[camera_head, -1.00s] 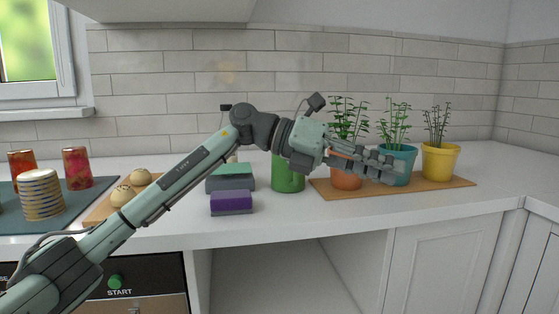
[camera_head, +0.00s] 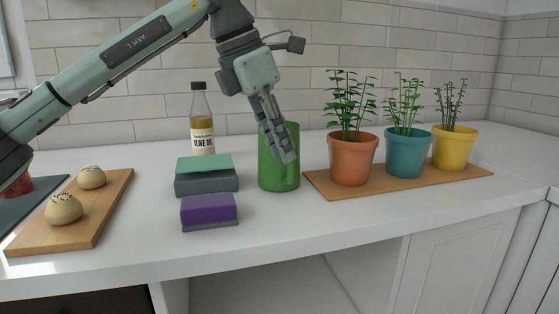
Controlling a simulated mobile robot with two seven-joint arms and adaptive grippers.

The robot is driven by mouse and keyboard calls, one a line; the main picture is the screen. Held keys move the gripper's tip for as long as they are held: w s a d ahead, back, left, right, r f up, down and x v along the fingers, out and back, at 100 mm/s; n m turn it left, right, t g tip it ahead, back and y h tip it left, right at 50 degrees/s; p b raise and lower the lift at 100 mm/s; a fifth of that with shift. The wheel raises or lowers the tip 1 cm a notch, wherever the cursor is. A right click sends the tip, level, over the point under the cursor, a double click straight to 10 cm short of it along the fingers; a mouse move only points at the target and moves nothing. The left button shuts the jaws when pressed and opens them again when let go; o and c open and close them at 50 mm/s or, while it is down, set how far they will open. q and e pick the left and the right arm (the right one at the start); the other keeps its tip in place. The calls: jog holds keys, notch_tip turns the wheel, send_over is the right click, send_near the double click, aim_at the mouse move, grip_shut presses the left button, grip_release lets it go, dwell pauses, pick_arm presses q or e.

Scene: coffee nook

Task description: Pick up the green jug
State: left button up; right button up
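The green jug (camera_head: 268,174) stands upright on the white counter, left of the potted plants. My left gripper (camera_head: 287,156) comes down from above, its fingers pointing down and overlapping the upper front of the jug in this view. The fingers line up closely, so I cannot tell whether they are open or shut, or whether they touch the jug. They hide part of the jug's rim and front. My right gripper is out of view.
A wooden board (camera_head: 420,178) with three potted plants is right of the jug. Left of it are stacked sponges (camera_head: 206,182), a purple sponge (camera_head: 209,209) and an olive oil bottle (camera_head: 202,130). A bun board (camera_head: 103,215) is further left. The front counter is clear.

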aim_at(291, 172)
pick_arm(q)
jog(key=x, duration=0.6)
jog(key=shift+d, duration=0.1)
grip_shut()
